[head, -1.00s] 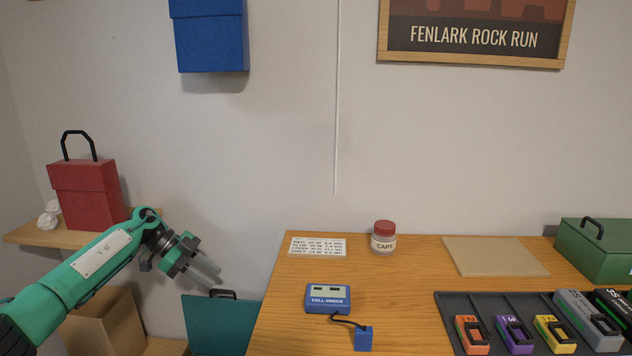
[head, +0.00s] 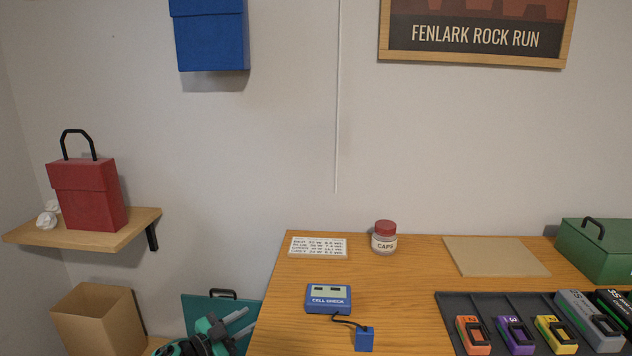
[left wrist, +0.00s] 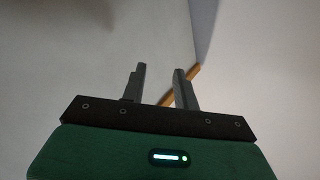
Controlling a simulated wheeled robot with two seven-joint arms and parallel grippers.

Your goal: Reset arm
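My left gripper (head: 240,322) is low at the bottom edge of the head view, in front of the teal case and left of the wooden table. Its two grey fingers point up and to the right. In the left wrist view the fingers (left wrist: 160,74) stand apart with nothing between them, against a plain pale wall. Most of my left arm is cut off by the bottom of the head view. My right gripper is not in view.
The wooden table (head: 400,290) holds a blue cell checker (head: 328,298), a caps jar (head: 384,238), a dark battery tray (head: 448,318) and a green box (head: 598,248). A shelf (head: 120,232) with a red box (head: 88,195) and a cardboard box (head: 98,318) are at left.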

